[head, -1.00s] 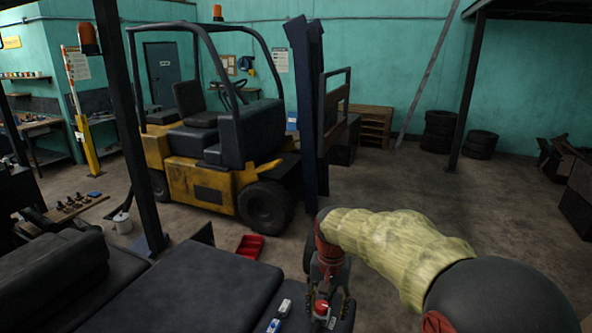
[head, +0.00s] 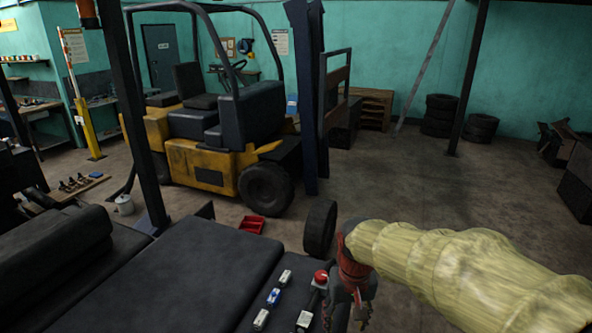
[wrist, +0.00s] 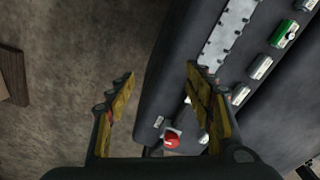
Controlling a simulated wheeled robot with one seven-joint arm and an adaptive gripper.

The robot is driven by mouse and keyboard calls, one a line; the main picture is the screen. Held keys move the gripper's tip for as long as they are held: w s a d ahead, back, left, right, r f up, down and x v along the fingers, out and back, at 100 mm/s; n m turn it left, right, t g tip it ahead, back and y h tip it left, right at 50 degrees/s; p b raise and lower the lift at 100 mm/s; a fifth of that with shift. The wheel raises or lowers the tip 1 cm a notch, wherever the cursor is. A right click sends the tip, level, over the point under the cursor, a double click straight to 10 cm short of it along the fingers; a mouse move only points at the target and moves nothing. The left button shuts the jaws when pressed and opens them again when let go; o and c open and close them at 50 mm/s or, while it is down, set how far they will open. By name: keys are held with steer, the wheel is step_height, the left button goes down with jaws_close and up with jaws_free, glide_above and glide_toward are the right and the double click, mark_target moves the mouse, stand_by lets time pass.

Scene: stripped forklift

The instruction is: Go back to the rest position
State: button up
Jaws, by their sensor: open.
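My gripper (head: 349,302) is low in the head view, hanging at the end of my sleeved arm just right of the button panel. In the wrist view my gripper (wrist: 160,82) has its two yellow-faced fingers wide apart with nothing between the tips. A red push button (head: 321,277) stands on the dark console, left of the gripper. The same button in the wrist view (wrist: 171,141) lies beyond the fingers, nearer the right one, apart from them.
White and blue rocker switches (head: 274,297) sit beside the button; a green switch (wrist: 284,33) shows in the wrist view. A black wheel (head: 320,228) stands behind the gripper. The yellow forklift (head: 205,165) is farther back, with a red tray (head: 251,225) on the floor. Floor at right is open.

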steer(key=s+d+f+t+b, duration=0.2)
steer(key=s+d+f+b, duration=0.1)
steer(key=s+b, duration=0.5)
steer(key=s+d+f+t+b, duration=0.3)
steer(key=s+d+f+b, duration=0.1)
steer(key=s+b, duration=0.4)
steer(key=shift+s+d+b, duration=0.15)
steer(key=shift+s+b, duration=0.25)
steer(key=shift+s, duration=0.35)
